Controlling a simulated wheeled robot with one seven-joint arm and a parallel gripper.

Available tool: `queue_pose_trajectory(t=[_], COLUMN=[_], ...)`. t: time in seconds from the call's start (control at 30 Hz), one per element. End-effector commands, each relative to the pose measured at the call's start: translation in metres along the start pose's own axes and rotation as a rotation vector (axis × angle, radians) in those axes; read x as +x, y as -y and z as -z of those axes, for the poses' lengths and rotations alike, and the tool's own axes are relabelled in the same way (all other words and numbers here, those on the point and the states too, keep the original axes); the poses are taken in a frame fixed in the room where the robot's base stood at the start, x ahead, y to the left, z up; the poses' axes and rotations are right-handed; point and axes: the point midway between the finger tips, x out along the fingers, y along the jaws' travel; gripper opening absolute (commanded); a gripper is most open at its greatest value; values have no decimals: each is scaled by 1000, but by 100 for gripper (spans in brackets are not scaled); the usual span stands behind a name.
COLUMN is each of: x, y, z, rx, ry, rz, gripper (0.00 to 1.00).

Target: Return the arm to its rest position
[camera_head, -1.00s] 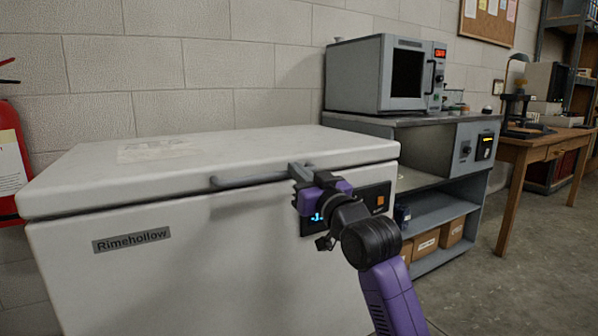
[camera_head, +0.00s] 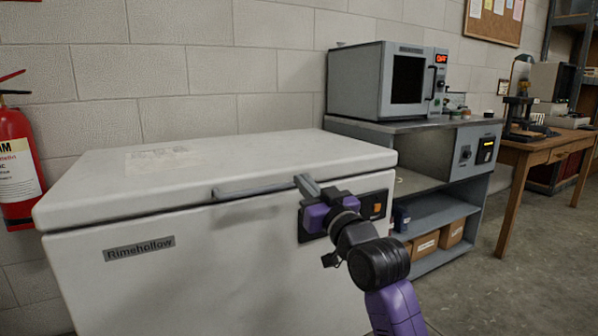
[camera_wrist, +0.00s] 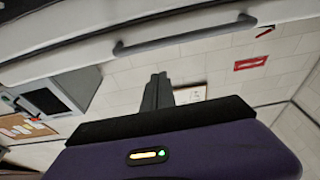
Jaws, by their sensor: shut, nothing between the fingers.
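My gripper (camera_head: 307,186) is in front of the upper right part of a white chest freezer, near the right end of its handle. Its fingers are together with nothing between them. They also show in the wrist view (camera_wrist: 158,92), pointing up and away from the purple wrist housing. My purple and black arm reaches up from the lower right in the head view. The chest freezer (camera_head: 190,270) has its lid (camera_head: 215,165) closed. In the wrist view the freezer's grey handle (camera_wrist: 185,40) lies above the fingertips. The gripper partly hides the freezer's control panel (camera_head: 374,205).
A grey bench (camera_head: 440,210) right of the freezer carries an oven (camera_head: 388,80). A wooden table (camera_head: 545,150) with a microscope stands farther right. A red fire extinguisher (camera_head: 17,165) hangs at the left. Floor (camera_head: 500,270) at the right front is clear.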

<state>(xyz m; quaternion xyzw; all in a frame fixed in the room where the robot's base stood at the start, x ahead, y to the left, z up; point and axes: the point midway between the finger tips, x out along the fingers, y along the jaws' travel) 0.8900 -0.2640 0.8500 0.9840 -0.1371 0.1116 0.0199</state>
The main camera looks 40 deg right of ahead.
Motion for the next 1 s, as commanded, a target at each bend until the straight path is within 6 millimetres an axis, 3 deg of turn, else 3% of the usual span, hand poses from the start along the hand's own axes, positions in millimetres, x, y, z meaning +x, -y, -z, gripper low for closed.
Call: queue_pose_trajectory(t=[0.3,0.77,0.87,1.0], x=[-44,-56,-56,-65], y=[0,0,-2,-14], z=[-13,-15,-10,18], rx=[2,1,10,12], ry=[-1,-4,-28,-132], rz=[-1,0,-7,-55], gripper=[0,0,0,0])
